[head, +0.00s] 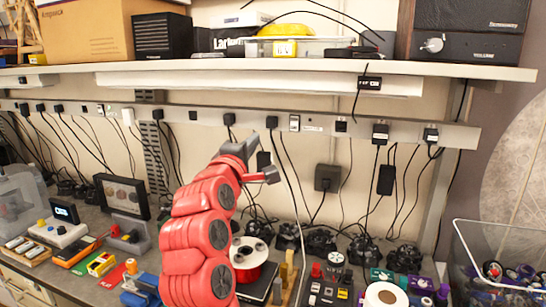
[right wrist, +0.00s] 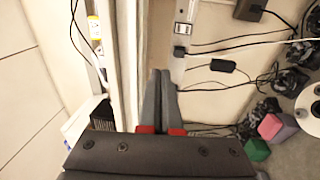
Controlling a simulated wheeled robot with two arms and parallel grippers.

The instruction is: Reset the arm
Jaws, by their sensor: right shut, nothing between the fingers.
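My red, segmented right arm rises from the bottom middle of the head view. Its grey right gripper (head: 251,140) is held up in front of the wall, above the bench and below the shelf. In the right wrist view the gripper's two grey fingers (right wrist: 162,78), red at their bases, lie together, shut with nothing between them. I cannot tell how far the fingertips are from the wall's power strip (right wrist: 178,68). My left gripper and left arm are not in view.
A shelf (head: 440,69) with boxes runs above. Plugs and hanging cables line the power strip (head: 215,119). The bench holds a white-and-red spool (head: 250,272), a black frame (head: 122,196) and small gear. A clear bin (head: 500,240) stands at the right.

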